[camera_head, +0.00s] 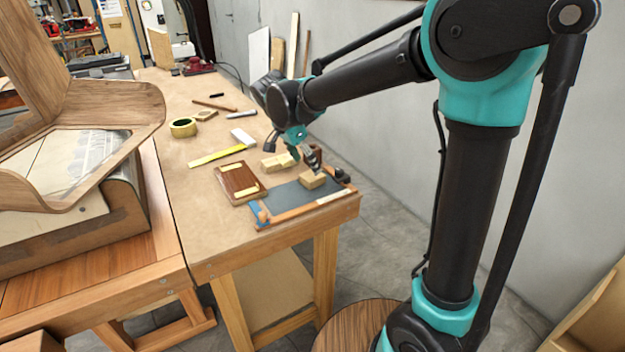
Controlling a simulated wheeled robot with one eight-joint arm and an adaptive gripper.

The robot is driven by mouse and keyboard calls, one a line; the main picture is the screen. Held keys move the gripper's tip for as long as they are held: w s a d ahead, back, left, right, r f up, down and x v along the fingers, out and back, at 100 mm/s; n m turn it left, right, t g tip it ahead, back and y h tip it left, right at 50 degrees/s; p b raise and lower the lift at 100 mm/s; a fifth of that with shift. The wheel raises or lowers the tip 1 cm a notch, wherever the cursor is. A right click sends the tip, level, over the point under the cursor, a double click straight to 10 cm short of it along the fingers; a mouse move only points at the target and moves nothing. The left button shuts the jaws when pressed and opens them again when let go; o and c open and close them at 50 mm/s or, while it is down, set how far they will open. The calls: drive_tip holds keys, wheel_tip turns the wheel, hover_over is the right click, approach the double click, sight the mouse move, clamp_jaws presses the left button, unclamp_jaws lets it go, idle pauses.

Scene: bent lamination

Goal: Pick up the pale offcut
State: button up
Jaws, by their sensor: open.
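Several small pale wood pieces lie on the workbench (215,235), and I cannot tell for sure which one is the pale offcut. One pale block (312,181) sits on the dark mat (288,199) near the bench's front right corner. Another pale piece (271,165) lies just behind the mat. My gripper (303,164) is open and low over this corner, close above the block on the mat and to the right of the other piece. Its fingers are small and partly overlap the things behind them, so contact cannot be told.
A brown board (232,190) with pale strips lies left of the mat. A yellow ruler (216,156), a whitish block (243,136) and a tape roll (183,127) lie farther back. A large curved wooden piece (90,105) stands at left. The bench's left front is clear.

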sight(312, 175)
drive_tip(key=shift+x, duration=2.7)
drive_tip(key=shift+s, duration=0.15)
drive_tip(key=shift+c, duration=0.2)
drive_tip(key=c, duration=1.2)
drive_tip(key=shift+r, duration=0.15)
wheel_tip(312, 175, up, 20)
drive_tip(key=shift+f, duration=0.1)
